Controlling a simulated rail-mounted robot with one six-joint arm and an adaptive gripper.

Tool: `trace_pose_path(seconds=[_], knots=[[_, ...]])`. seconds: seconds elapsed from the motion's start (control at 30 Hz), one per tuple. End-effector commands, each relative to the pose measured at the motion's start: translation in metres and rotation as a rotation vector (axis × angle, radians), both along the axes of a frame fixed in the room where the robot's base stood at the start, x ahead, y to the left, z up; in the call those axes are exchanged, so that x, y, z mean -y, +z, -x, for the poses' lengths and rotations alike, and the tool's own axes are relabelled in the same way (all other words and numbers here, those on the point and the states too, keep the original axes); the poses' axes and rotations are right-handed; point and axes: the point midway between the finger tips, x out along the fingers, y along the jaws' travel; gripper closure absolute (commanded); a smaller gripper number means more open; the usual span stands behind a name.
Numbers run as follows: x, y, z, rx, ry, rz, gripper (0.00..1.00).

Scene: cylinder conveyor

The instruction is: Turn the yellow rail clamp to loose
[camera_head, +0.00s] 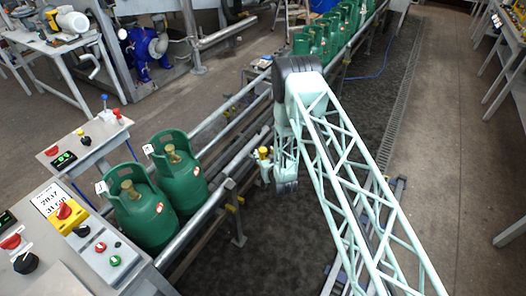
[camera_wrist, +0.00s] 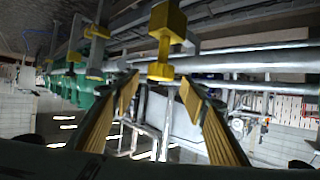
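The yellow rail clamp (camera_wrist: 167,32) shows at the top centre of the wrist view, with a block-shaped upper part, a narrower stem and a wider lower block beside a grey rail. A yellow piece, apparently the same clamp (camera_head: 264,152), shows in the head view just left of my arm's end. My gripper (camera_wrist: 159,92) is open in the wrist view, its two ribbed tan fingers spread apart. The clamp lies beyond and above the fingertips in that picture, with nothing held. In the head view my arm hides most of the gripper. Whether the clamp is tight or loose I cannot tell.
Green gas cylinders (camera_head: 178,172) stand on the conveyor at left, and several more (camera_head: 318,38) stand farther back. Metal rails (camera_head: 196,220) run along the conveyor. A control panel (camera_head: 85,240) with knobs is at lower left. The floor (camera_head: 440,130) at right is clear.

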Motion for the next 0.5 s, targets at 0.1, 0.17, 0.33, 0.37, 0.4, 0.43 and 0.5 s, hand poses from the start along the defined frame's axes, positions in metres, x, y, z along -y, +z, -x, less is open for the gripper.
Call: trace_pose_path(seconds=[0.1,0.17,0.33,0.37,0.4,0.43,0.5], knots=[[-0.005,-0.006,-0.014,0.002,0.000,-0.001,0.60],[-0.006,-0.009,-0.019,0.001,0.000,0.000,0.60],[-0.011,-0.015,-0.031,0.000,0.000,0.000,0.60],[-0.011,-0.015,-0.033,0.000,0.000,0.000,0.60],[-0.012,-0.016,-0.035,0.000,0.000,0.000,0.60],[-0.012,-0.016,-0.036,0.000,0.000,0.000,0.60],[-0.013,-0.017,-0.038,0.000,0.000,0.000,0.60]])
